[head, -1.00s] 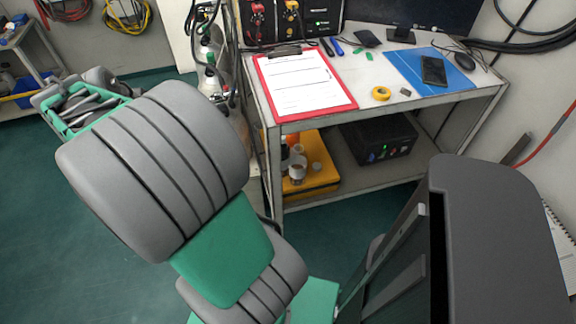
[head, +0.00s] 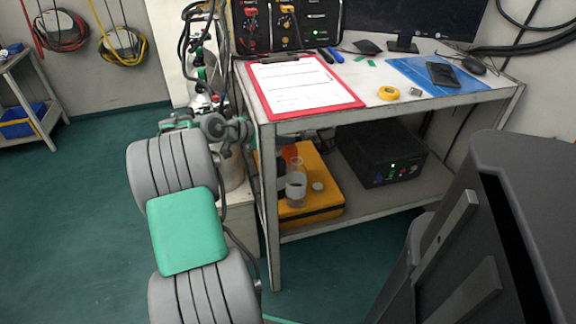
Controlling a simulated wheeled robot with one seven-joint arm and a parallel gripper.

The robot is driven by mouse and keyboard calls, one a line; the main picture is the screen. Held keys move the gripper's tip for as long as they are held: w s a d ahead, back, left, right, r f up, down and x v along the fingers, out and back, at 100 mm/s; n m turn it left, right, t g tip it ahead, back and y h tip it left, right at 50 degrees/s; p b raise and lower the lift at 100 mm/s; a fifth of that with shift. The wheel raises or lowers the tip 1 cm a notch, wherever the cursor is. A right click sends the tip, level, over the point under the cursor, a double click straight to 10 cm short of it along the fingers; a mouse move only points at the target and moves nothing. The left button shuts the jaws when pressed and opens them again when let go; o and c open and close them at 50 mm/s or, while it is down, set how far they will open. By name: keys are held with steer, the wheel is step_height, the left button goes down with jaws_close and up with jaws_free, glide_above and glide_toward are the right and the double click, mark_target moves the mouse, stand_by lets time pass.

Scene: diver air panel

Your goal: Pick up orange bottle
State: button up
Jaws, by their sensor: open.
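What looks like the orange bottle (head: 290,153) stands on the lower shelf of the metal bench, on or behind a yellow case (head: 318,199). Only a small orange patch shows, under the front edge of the benchtop and behind a clear jar with a white band (head: 297,187). My gripper (head: 215,127) is at the end of my grey and green arm, left of the bench's front leg and apart from the bottle. It is open; its fingers are small and hard to make out against the gas cylinders.
The bench leg (head: 271,210) and top edge frame the shelf opening. A black box with a green light (head: 380,152) stands right of the case. A red clipboard (head: 302,84) and yellow tape (head: 389,93) lie on top.

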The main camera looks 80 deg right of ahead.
steer(key=x, duration=0.4)
steer(key=shift+a+f+b, duration=0.1)
steer(key=shift+a+b, duration=0.05)
steer(key=shift+b, duration=0.25)
jaws_close()
stand_by(0.9)
